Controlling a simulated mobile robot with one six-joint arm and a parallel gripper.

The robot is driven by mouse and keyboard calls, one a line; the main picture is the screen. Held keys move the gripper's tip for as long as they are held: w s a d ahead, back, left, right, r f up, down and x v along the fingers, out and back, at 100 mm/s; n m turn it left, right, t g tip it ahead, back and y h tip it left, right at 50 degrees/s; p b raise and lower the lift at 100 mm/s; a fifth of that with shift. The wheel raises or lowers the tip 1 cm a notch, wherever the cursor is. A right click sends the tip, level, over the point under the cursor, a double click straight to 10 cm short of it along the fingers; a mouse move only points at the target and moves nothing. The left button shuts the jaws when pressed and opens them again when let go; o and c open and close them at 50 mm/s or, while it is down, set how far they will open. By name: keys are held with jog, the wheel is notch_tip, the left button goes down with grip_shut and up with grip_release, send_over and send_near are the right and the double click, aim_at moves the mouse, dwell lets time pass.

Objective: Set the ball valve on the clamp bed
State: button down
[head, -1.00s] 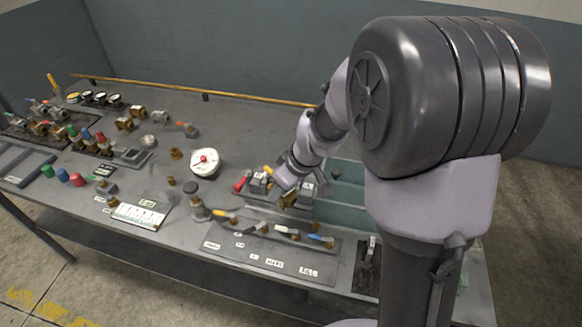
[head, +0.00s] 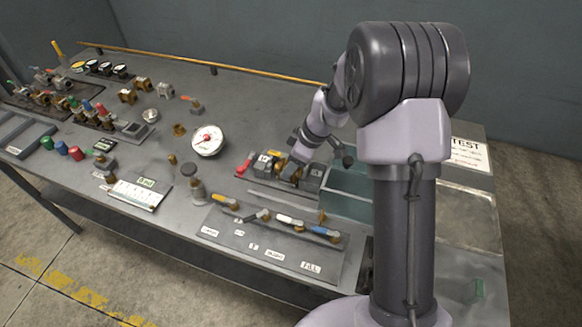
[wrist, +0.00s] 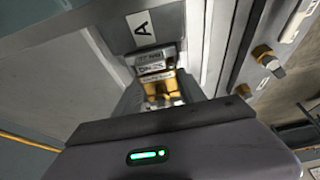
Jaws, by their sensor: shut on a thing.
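My gripper (head: 291,173) points down at the blocks, shut on the brass ball valve (head: 288,171). The valve's brass body also shows in the wrist view (wrist: 160,90), close against a labelled grey block (wrist: 155,62), beyond the dark gripper housing with a green light.
A teal open bin (head: 345,190) stands just right of the bed. A grey board (head: 270,240) with several coloured-handled valves lies in front. Several brass fittings and coloured caps fill the table's left part.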

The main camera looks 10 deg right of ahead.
jog(key=shift+r, duration=0.15)
jog(key=shift+f, duration=0.2)
jog(key=c, duration=0.7)
grip_release()
jog(key=shift+r, duration=0.15)
jog(key=s+d+r+m+p, duration=0.1)
jog(key=s+r+p, duration=0.15)
jog(key=r, duration=0.55)
jog(key=s+d+r+m+p, duration=0.1)
jog(key=s+r, duration=0.2)
jog(key=r, duration=0.6)
jog(key=s+a+r+m+t, duration=0.1)
jog(key=s+a+r+m, duration=0.1)
jog(key=s+m, duration=0.2)
jog(key=s+a+r+m+t+h, duration=0.1)
jog(key=s+m, duration=0.4)
jog(key=s, duration=0.6)
jog(key=s+a+r+m+t, duration=0.1)
jog(key=s+a+r+m, duration=0.2)
jog(key=s, duration=0.4)
jog(key=shift+s+r+m+h, duration=0.15)
jog(key=shift+s+r+m, duration=0.05)
jog(key=shift+r+m, duration=0.25)
jog(key=shift+s+r+m+h, duration=0.2)
jog(key=shift+r+m, duration=0.15)
jog(key=shift+r, duration=0.2)
